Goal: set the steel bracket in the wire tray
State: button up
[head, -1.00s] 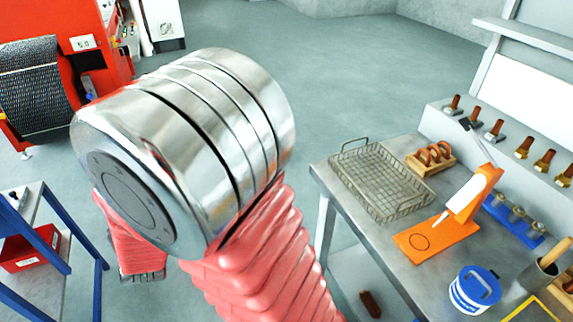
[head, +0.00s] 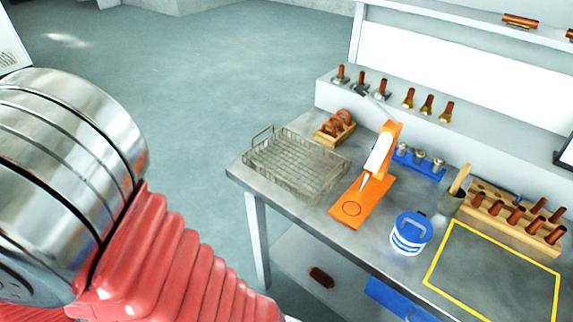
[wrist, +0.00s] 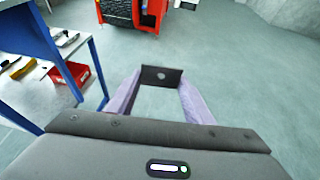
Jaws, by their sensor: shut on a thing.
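The steel bracket (wrist: 150,77), a dark plate with a round hole, is held between the pale purple fingers of my gripper (wrist: 161,88) in the wrist view. The rest of its shape is hard to make out. Open floor lies behind and below it. The wire tray (head: 318,183) is a shallow mesh basket with a raised handle, on the left end of the grey workbench in the head view. It looks empty. My gripper is outside the head view, and the tray is not in the wrist view.
On the workbench (head: 385,245), an orange stand (head: 352,208) with a white tube is right of the tray. A wooden ring holder (head: 337,131) is behind it, and a blue-lidded tub (head: 408,236) is farther right. A blue-legged rack (wrist: 62,60) is left in the wrist view.

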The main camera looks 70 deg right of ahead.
jog(key=s+d+r+m+g+h, duration=0.1)
jog(key=s+d+m+g+h, duration=0.2)
jog(key=d, duration=0.8)
jog(key=s+d+r+m+g+h, duration=0.25)
jog(key=s+d, duration=0.25)
jog(key=d, duration=0.7)
jog(key=s+d+m+g+h, duration=0.1)
jog(key=s+d+m+h, duration=0.25)
jog(key=d, duration=0.75)
notch_tip(320, 180, up, 3)
jog(key=m+g, duration=1)
jog(key=g, duration=0.2)
send_over(290, 172)
jog(key=shift+f+y, duration=0.1)
jog(key=shift+y, duration=0.3)
jog(key=shift+w, duration=0.1)
jog(key=shift+f, duration=2.95)
jog(key=shift+f, duration=0.1)
